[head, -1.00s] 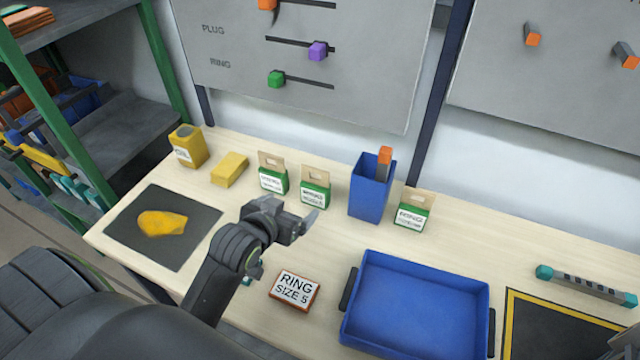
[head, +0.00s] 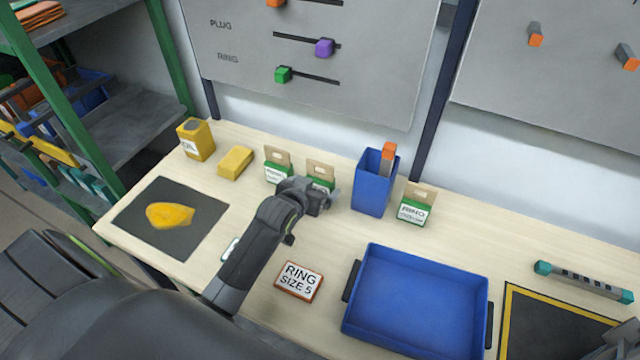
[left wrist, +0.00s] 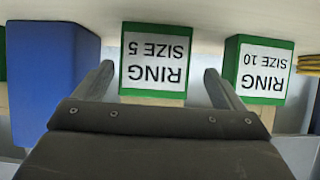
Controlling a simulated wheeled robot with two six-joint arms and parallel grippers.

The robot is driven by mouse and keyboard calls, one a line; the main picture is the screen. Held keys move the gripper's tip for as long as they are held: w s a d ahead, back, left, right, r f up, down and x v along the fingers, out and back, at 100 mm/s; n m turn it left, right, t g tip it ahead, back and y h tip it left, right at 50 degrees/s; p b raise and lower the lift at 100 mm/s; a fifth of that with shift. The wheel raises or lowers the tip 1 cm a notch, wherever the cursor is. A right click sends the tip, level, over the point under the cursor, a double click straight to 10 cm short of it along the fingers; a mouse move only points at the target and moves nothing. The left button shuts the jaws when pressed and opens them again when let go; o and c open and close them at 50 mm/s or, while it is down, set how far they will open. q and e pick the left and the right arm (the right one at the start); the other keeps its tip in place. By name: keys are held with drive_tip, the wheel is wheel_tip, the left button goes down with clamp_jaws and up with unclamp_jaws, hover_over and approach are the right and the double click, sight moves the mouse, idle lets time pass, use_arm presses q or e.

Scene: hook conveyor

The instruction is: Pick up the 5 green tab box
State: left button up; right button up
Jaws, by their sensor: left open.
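The size 5 box (head: 322,172) is a green box with a white label and a tan hanging tab, standing on the table. In the left wrist view its label reads "RING SIZE 5", upside down (left wrist: 156,62). My left gripper (head: 322,198) is open in front of it and partly hides it in the head view. In the left wrist view the open fingers (left wrist: 158,72) point at either side of the box, with visible gaps; I cannot tell how deep they reach. A grey part of mine shows at the lower right corner; its jaws cannot be made out.
The size 10 box (left wrist: 262,70) stands close on one side, a blue bin (head: 370,190) on the other. Another green tab box (head: 415,207) stands past the bin.

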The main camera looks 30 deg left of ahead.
sight(318, 186)
use_arm(q)
drive_tip(key=w, duration=0.2)
drive_tip(key=w+f, duration=0.1)
drive_tip(key=shift+d+p, duration=0.25)
drive_tip(key=shift+p, duration=0.1)
drive_tip(key=shift+w+f, duration=0.4)
drive_tip(key=shift+w, duration=0.1)
drive_tip(key=shift+a, duration=0.1)
drive_tip(key=c, duration=1.1)
